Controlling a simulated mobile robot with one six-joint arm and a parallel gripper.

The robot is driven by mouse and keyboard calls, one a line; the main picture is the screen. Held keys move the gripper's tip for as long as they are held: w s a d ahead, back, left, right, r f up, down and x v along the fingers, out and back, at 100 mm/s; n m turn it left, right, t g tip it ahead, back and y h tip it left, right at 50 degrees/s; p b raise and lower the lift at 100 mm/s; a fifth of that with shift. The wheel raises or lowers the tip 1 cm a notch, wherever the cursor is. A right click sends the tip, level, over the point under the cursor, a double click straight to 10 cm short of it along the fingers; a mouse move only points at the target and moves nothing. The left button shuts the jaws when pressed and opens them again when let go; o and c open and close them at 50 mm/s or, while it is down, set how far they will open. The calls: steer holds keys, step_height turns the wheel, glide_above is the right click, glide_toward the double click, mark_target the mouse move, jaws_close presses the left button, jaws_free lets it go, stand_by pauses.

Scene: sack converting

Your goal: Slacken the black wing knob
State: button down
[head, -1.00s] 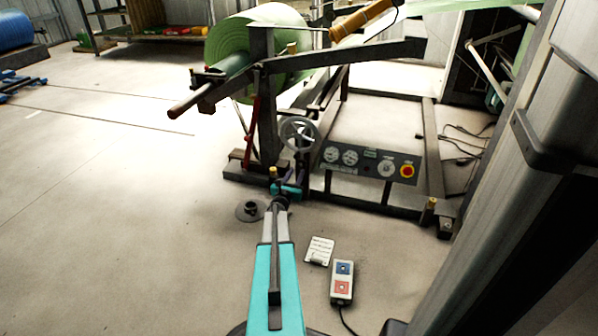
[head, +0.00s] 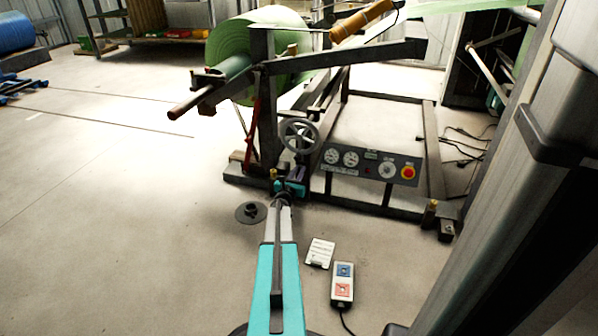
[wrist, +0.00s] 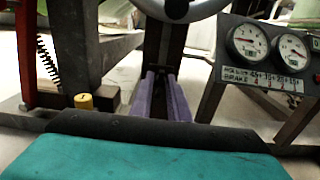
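I cannot make out the black wing knob clearly in either view. A small dark shape shows at the tips of my gripper (wrist: 160,73) in the wrist view, against the dark post of the stand, and I cannot tell whether it is the knob. My gripper's two purple fingers point forward at that post, below the grey handwheel (head: 299,135), with a narrow dark gap between them. In the head view my gripper (head: 298,172) is low at the foot of the post, partly hidden by my arm. I cannot tell whether the fingers touch anything.
A panel with gauges and a red button (head: 371,163) is close on the right. A yellow-capped piece (wrist: 84,101) is left of my fingers. A black flanged disc (head: 250,212), a white card (head: 320,252) and a pendant (head: 343,284) lie on the floor.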

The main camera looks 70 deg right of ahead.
steer(key=shift+w+a, duration=0.1)
steer(key=shift+a, duration=0.1)
steer(key=shift+n, duration=0.4)
steer(key=m+p, duration=0.6)
steer(key=m, duration=0.4)
steer(key=m+p, duration=0.6)
steer(key=m, duration=0.4)
steer(key=f+m+p, duration=0.1)
steer(key=m+p, duration=0.5)
steer(key=m, duration=0.4)
stand_by(1.1)
